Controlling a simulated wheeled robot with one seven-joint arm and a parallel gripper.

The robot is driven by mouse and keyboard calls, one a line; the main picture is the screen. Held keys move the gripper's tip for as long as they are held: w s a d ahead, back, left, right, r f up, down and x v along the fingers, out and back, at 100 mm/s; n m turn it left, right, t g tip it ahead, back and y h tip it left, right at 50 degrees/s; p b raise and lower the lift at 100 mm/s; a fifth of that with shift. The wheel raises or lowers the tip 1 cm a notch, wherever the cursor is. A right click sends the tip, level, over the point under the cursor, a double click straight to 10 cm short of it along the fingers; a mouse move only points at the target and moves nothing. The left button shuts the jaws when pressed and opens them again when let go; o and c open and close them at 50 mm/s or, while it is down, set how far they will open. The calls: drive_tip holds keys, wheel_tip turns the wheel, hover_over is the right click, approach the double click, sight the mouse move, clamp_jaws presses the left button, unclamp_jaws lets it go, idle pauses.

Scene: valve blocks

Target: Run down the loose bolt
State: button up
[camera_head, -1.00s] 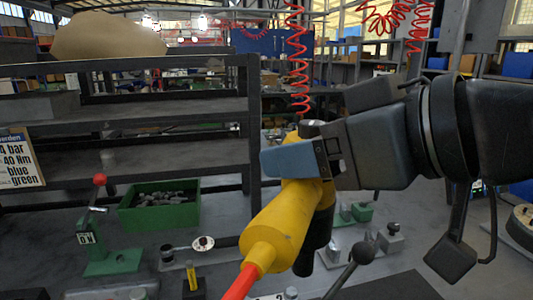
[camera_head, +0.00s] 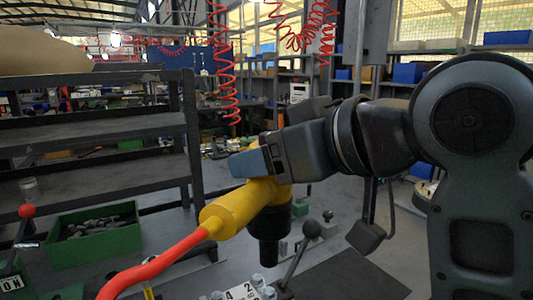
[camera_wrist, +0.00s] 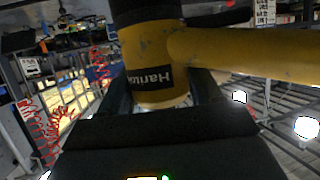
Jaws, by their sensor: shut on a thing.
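My gripper (camera_head: 262,160) is shut on a yellow power tool with a black nose and a red hose at its tail. The yellow tool (camera_head: 238,207) is held in the air, its black nose (camera_head: 274,222) pointing down. In the wrist view the tool (camera_wrist: 155,60) fills the space between my jaws and carries a black label. Below the nose, at the bottom edge, is a block with pale bolt heads (camera_head: 258,281) and a white number plate (camera_head: 241,292). I cannot tell which bolt is loose. The nose is above the block and apart from it.
A black-knobbed lever (camera_head: 297,246) stands close to the right of the tool's nose. A green bin (camera_head: 95,238) of dark parts is at left, near a red-knobbed lever (camera_head: 26,212). Dark shelves (camera_head: 95,135) stand behind. A dark mat (camera_head: 350,278) lies clear at lower right.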

sight(282, 203)
drive_tip(key=shift+f+b, duration=1.45)
drive_tip(key=shift+f, duration=0.85)
drive_tip(key=shift+p, duration=0.6)
drive_tip(key=shift+f+b, duration=0.5)
drive_tip(key=shift+f, duration=0.4)
drive_tip(key=shift+r+p, duration=0.1)
drive_tip(key=shift+p, duration=0.2)
idle(0.7)
